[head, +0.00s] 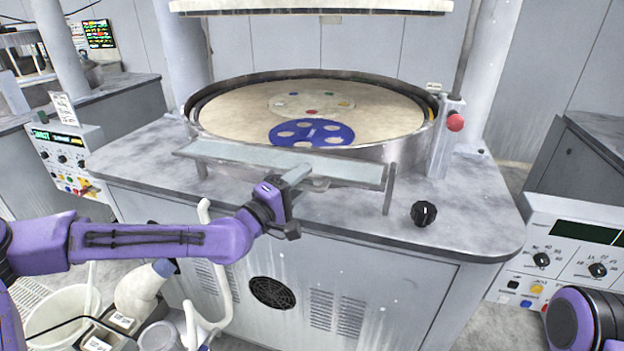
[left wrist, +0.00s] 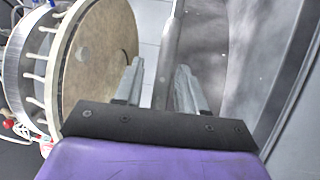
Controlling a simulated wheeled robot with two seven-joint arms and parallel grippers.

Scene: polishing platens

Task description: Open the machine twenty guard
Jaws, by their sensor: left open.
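The guard (head: 225,153) is a long, flat, pale grey-green panel across the front of the round polishing platen (head: 390,110), with a short post (head: 389,190) near its right end. It looks lowered, in front of the platen's rim. My left gripper (head: 298,173) is at the middle of the guard, its fingers overlapping the panel. In the left wrist view the jaws (left wrist: 160,78) are open, with a narrow grey strip, apparently the guard's edge (left wrist: 172,40), between them. I cannot tell whether the fingers touch it. No machine number is readable. My right gripper is not in view.
A blue carrier disc (head: 312,133) lies on the platen. A red knob (head: 455,122) is right of the rim and a black knob (head: 424,213) is on the deck. Control panels stand left (head: 68,158) and right (head: 575,255). A white bucket (head: 60,315) is below left.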

